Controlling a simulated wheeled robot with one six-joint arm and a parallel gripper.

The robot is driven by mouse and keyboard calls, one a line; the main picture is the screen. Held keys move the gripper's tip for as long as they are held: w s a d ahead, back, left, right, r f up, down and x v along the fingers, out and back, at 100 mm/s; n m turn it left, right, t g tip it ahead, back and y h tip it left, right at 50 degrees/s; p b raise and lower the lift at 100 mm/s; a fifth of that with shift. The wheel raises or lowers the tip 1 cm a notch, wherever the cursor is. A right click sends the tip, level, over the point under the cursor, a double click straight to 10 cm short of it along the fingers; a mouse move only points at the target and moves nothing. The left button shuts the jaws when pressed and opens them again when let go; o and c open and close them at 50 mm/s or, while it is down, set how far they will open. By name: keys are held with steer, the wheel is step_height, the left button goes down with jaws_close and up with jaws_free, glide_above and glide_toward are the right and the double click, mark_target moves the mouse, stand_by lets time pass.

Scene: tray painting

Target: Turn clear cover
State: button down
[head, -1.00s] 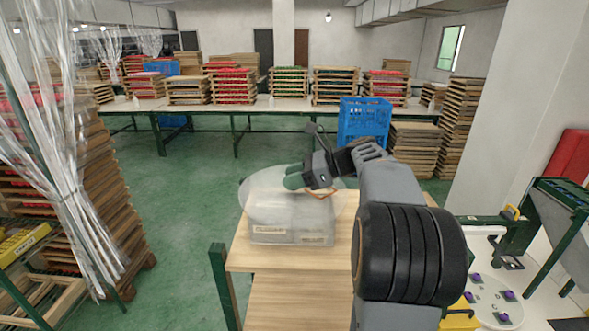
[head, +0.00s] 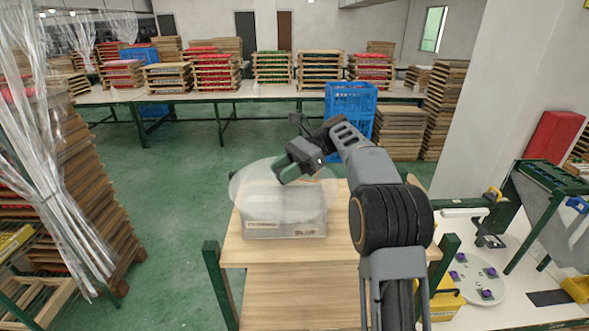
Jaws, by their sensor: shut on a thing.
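The clear cover (head: 262,186) is a see-through, rounded sheet above a translucent box (head: 285,226) with small labels on its front. The box stands on a light wooden table (head: 290,285). My gripper (head: 287,172) is at the upper right part of the cover, shut on it. The fingertips are small and partly hidden by the gripper body and the cover. The cover looks tilted over the box and hides part of its top. I cannot tell whether it touches the box.
A white surface at right holds a round plate (head: 478,280) with purple pieces and a yellow box (head: 447,297). A blue crate (head: 350,115) stands behind the table. Plastic strips (head: 45,150) and stacked trays are at left. Green floor is open between.

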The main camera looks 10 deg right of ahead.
stand_by(0.4)
steer(key=c, duration=0.9)
jaws_free()
steer(key=shift+s+a, duration=0.1)
steer(key=shift+a, duration=0.1)
steer(key=shift+o, duration=1.1)
steer(key=shift+d, duration=0.15)
steer(key=shift+r, duration=0.1)
